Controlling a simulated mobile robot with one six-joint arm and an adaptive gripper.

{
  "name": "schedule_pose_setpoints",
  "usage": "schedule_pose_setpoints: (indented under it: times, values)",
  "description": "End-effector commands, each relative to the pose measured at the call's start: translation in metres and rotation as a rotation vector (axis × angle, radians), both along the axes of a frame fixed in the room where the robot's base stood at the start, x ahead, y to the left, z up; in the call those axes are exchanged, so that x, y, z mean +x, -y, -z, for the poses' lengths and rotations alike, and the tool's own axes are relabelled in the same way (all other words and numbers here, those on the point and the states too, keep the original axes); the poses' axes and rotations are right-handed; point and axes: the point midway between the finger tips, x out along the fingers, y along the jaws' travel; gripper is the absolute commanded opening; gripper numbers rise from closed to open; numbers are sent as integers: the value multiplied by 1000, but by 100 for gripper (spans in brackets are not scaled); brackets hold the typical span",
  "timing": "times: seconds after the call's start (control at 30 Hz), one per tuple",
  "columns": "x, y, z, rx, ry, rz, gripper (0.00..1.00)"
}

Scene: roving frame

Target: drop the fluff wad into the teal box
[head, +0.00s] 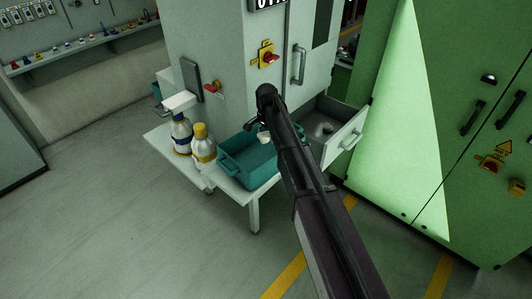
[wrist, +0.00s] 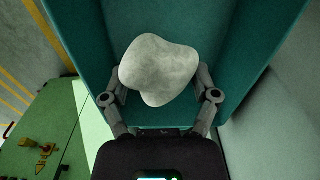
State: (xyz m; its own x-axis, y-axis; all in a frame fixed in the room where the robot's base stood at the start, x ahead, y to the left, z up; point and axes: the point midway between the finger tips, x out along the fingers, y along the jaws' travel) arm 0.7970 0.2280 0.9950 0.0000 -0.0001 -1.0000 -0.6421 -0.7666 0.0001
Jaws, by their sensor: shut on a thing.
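The fluff wad (wrist: 158,68) is a pale grey-white, lumpy piece held between the two fingers of my gripper (wrist: 160,90) in the wrist view. It also shows small and pale in the head view (head: 264,137). My gripper is shut on it. The teal box (head: 248,172) is an open-topped bin on a white table in the head view. My gripper and the wad appear over its far part. In the wrist view, teal walls of the box (wrist: 245,45) lie behind the wad. How high the wad is above the box floor I cannot tell.
Two bottles, one with a blue band (head: 181,135) and one with a yellow cap (head: 203,145), stand left of the box on the white table (head: 161,143). An open drawer (head: 340,140) juts from the grey cabinet (head: 220,60) at right. Green cabinets (head: 450,110) stand further right.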

Motion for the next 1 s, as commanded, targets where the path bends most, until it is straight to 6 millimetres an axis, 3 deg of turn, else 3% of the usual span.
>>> schedule_pose_setpoints:
  times: [0.03, 0.1, 0.67, 1.0]
  values:
    - [0, 0, 0, 0, 0, 0, 83]
    - [0, 0, 0, 0, 0, 0, 100]
    - [0, 1, -3, 0, 0, 1, 100]
    - [0, 1, -22, 0, 0, 2, 100]
